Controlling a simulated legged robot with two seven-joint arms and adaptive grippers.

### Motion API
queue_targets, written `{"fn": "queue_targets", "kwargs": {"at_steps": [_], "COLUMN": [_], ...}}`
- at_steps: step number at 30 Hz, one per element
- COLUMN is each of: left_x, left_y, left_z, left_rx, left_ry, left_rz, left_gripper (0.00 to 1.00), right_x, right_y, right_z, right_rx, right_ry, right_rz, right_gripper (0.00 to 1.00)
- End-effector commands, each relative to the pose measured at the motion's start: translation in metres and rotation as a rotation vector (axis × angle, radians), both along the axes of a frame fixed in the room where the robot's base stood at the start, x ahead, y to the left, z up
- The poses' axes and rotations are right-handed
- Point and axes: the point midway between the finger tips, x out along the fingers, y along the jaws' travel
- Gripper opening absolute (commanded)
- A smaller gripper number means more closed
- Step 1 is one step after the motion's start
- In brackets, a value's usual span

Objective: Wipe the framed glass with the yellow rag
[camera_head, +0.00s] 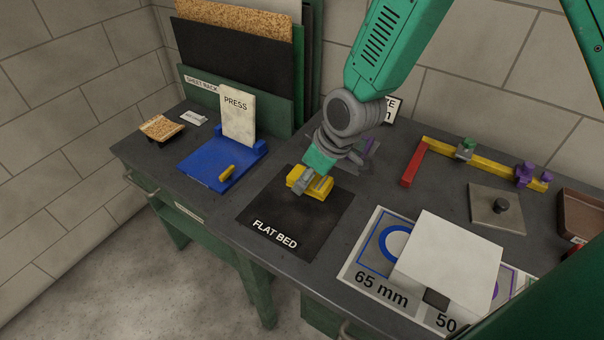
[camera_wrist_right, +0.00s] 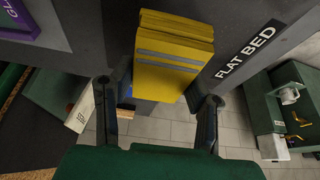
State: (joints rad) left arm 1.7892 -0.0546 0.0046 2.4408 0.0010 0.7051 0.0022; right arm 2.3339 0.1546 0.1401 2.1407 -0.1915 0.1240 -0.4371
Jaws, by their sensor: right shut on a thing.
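My right gripper (camera_head: 312,180) reaches down over the black mat marked FLAT BED (camera_head: 290,222). It is shut on the yellow rag (camera_head: 322,188), which looks like a thick folded block at the mat's far part. I cannot tell whether the rag touches the mat. No framed glass can be made out clearly. My left gripper is not in view.
A blue press (camera_head: 207,162) and sheet rack (camera_head: 225,95) stand left. A white box (camera_head: 450,262) covers part of the ring-marked board (camera_head: 360,272). The bench's front edge is near.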

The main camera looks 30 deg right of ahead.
Motion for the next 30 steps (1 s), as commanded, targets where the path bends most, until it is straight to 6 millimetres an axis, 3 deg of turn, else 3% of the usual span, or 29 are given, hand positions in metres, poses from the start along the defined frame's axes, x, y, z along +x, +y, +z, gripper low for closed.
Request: {"fn": "queue_targets", "kwargs": {"at_steps": [10, 22, 23, 24, 25, 30], "left_x": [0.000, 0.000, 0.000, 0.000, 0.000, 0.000], "left_y": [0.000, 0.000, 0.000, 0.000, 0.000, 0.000], "left_z": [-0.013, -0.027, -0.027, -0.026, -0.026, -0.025], "left_rx": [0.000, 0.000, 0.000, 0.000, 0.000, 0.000], "left_ry": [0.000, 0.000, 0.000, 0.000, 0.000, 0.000], "left_rz": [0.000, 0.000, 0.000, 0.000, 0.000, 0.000], "left_gripper": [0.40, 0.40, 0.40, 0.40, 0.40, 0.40], "right_x": [0.000, 0.000, 0.000, 0.000, 0.000, 0.000], "right_y": [0.007, 0.001, 0.001, 0.001, 0.001, 0.004], "right_z": [-0.021, -0.047, -0.047, -0.045, -0.045, -0.044], "right_rx": [-0.007, -0.002, -0.002, -0.001, -0.001, -0.004], "right_ry": [0.000, 0.000, 0.000, -0.001, -0.001, -0.001], "right_rz": [0.002, 0.001, 0.001, 0.001, 0.001, 0.002], "right_gripper": [0.19, 0.19, 0.46, 0.60, 0.67, 0.67]}}
